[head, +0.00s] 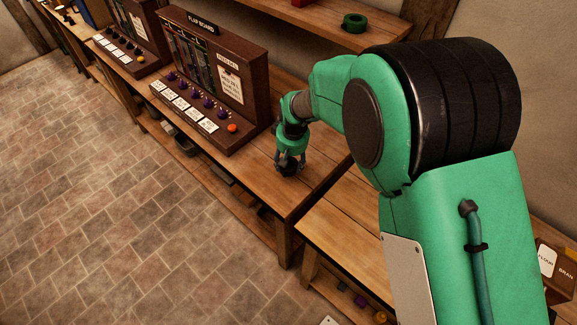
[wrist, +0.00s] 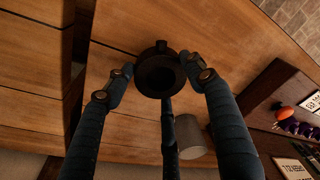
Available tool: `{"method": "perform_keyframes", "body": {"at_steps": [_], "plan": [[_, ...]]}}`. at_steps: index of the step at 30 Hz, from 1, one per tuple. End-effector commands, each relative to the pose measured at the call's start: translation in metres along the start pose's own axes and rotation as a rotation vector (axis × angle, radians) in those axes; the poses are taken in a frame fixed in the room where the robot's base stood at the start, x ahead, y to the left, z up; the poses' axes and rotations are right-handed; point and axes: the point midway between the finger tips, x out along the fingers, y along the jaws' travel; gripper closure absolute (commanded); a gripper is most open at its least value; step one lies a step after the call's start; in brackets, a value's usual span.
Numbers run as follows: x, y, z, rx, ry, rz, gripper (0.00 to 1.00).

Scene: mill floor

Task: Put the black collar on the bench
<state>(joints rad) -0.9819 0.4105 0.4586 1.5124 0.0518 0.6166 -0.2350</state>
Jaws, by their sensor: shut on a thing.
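The black collar (wrist: 158,74) is a dark ring with a small knob on its rim. In the wrist view it sits between the fingertips of my gripper (wrist: 160,76), which is shut on it. In the head view my gripper (head: 290,162) points down over the near end of the wooden bench (head: 262,192), to the right of the flap board. The collar shows there as a dark shape (head: 289,170) at the fingertips, low at the bench top. I cannot tell whether it touches the wood.
The flap board (head: 205,80) with knobs and an orange button stands left of my gripper. A grey cylinder (wrist: 192,136) shows beside a finger. A lower wooden surface (head: 340,240) adjoins at right. A green ring (head: 355,22) lies on the shelf behind.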

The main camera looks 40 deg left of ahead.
Motion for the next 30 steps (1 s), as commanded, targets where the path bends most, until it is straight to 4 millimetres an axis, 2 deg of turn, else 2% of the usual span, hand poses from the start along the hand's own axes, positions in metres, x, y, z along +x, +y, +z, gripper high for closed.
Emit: {"method": "perform_keyframes", "body": {"at_steps": [5, 16, 25, 30], "plan": [[0.002, 0.003, -0.011, 0.000, 0.002, 0.000, 0.77], [0.003, 0.003, -0.011, 0.000, 0.001, 0.000, 0.77], [0.031, 0.003, -0.006, 0.000, 0.000, 0.000, 0.77], [0.037, 0.003, -0.006, 0.000, 0.002, 0.001, 0.77]]}}
